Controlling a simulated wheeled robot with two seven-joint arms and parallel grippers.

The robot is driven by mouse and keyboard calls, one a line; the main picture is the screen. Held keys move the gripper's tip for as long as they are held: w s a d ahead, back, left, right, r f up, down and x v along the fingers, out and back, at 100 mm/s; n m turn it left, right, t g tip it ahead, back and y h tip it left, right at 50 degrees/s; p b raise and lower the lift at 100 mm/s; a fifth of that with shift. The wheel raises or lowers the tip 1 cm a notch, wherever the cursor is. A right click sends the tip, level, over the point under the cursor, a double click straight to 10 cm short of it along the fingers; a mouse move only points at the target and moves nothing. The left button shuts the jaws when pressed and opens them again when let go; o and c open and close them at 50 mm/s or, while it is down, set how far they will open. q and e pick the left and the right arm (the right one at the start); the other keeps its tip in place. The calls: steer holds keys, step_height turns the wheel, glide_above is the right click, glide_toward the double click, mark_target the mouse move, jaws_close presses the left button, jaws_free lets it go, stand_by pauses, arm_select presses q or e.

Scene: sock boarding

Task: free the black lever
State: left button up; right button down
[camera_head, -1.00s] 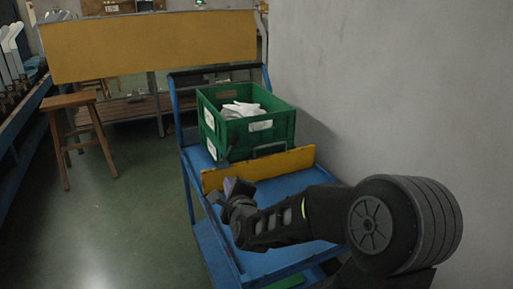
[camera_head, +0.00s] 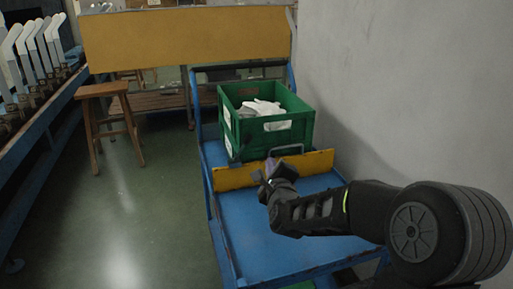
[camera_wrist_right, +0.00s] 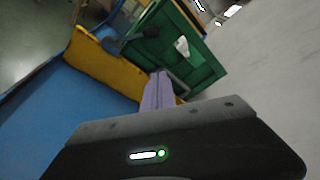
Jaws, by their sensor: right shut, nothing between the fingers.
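The black lever (camera_head: 236,148) stands at the front left corner of the green crate (camera_head: 243,136), behind the yellow board. In the right wrist view the black lever (camera_wrist_right: 132,39) lies slanted above the yellow board, left of the crate wall. My right gripper (camera_head: 268,170) is in front of the yellow board, to the right of the lever and apart from it. In the wrist view its purple fingers (camera_wrist_right: 158,92) are together and empty, pointing at the board and crate front. The lever's lower end is hard to make out. My left gripper is not in view.
The crate, holding white socks (camera_head: 262,107), stands on a blue cart (camera_head: 245,235) behind the low yellow board (camera_head: 235,178). A grey wire handle (camera_head: 286,149) is at the crate's front. A grey wall (camera_head: 400,100) closes the right. Green floor and a stool (camera_head: 104,90) are left.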

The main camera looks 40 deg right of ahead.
mark_target(242, 148)
steer(key=w, duration=0.3)
steer(key=w+d, duration=0.1)
steer(key=w, duration=0.2)
steer(key=w+d, duration=0.1)
steer(key=w, duration=0.1)
steer(key=shift+w+d+r, duration=0.2)
steer(key=shift+w, duration=0.2)
steer(key=shift+w+a+r, duration=0.25)
steer(key=shift+w+a, duration=0.05)
steer(key=shift+w, duration=0.1)
